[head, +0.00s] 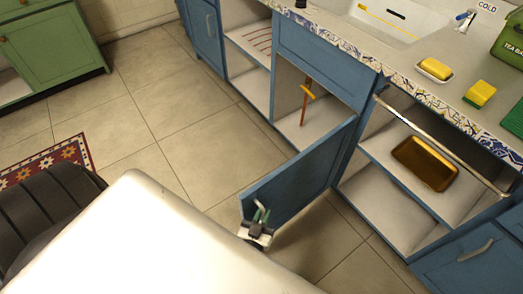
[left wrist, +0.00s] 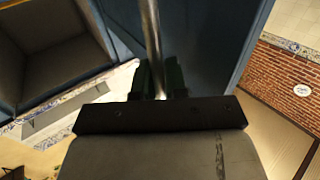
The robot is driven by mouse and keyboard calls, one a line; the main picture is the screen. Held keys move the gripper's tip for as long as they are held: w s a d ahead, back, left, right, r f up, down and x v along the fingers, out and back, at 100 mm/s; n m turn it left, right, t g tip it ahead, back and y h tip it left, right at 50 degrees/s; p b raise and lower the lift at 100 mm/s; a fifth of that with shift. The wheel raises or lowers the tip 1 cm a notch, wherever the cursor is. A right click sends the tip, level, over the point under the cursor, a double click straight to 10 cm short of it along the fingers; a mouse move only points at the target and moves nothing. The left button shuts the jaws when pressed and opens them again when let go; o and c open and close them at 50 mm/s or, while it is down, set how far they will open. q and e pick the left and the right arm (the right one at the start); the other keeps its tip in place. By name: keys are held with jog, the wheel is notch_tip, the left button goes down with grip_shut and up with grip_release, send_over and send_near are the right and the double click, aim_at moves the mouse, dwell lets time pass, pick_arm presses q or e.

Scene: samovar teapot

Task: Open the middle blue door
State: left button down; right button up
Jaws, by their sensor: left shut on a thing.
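My left gripper (head: 260,212) is at the door's free outer edge. In the left wrist view, the dark green fingers (left wrist: 160,78) are shut on a metal bar handle (left wrist: 151,35), with the blue door (left wrist: 205,35) behind it. My right gripper is not in view.
The opened cabinet shows an orange-red stick (head: 304,105) inside. Open shelves to the right hold a brown tray (head: 425,163). A sponge dish (head: 434,74) sits on the tiled counter. Tiled floor (head: 190,125) is clear left of the door; a patterned rug (head: 50,160) lies farther left.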

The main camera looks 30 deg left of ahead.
pick_arm(q)
jog(key=shift+w+d+r, duration=0.1)
jog(key=shift+d, duration=0.15)
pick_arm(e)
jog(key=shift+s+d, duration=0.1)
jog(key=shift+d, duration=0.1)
pick_arm(q)
jog(key=c, duration=1.2)
grip_release()
jog(key=v, duration=1)
jog(key=shift+s, duration=0.4)
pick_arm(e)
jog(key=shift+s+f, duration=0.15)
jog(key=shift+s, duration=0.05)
